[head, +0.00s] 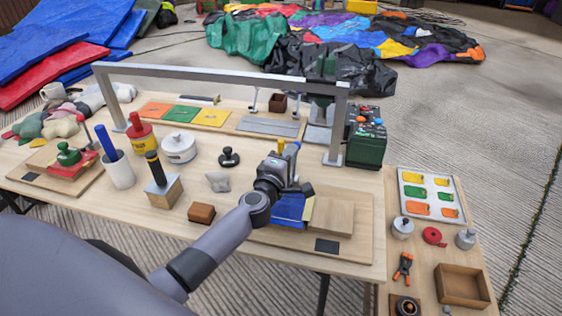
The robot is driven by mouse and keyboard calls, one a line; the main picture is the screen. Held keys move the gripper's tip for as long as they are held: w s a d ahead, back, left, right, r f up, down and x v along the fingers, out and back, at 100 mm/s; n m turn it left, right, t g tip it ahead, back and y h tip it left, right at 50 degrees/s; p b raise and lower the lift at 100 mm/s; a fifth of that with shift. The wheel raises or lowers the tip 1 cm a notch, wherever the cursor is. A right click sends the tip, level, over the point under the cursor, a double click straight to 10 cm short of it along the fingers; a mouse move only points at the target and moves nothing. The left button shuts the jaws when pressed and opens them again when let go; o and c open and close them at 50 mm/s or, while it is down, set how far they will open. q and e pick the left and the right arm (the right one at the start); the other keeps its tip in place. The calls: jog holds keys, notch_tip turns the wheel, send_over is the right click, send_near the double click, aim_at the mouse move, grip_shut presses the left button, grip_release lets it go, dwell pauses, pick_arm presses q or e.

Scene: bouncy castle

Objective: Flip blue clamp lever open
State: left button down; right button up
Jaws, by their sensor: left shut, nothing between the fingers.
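The blue clamp (290,208) sits on a wooden board (345,236) at the front right of the table, against a wooden block (332,216). My left gripper (288,168) is shut and empty, just above and behind the blue clamp. My left wrist and arm hide part of the clamp, so I cannot tell how its lever stands or whether the fingers touch it. My right gripper is not in view.
A grey metal frame (220,75) spans the table behind my gripper. A black-handled block (166,190), a brown block (201,213) and a black knob (229,157) stand to the left. A side table with a tray (432,196) is at the right.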

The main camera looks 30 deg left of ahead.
pick_arm(q)
jog(key=shift+w+a+r, duration=0.1)
jog(key=shift+w, duration=0.45)
jog(key=shift+w+a, duration=0.1)
jog(key=shift+w, duration=0.2)
jog(key=shift+w+a+f+b, duration=0.2)
jog(key=shift+w+b, duration=0.1)
jog(key=shift+w, duration=0.45)
jog(key=shift+w+a+f+b, duration=0.1)
jog(key=shift+w+a+b, duration=0.15)
jog(key=shift+w, duration=0.5)
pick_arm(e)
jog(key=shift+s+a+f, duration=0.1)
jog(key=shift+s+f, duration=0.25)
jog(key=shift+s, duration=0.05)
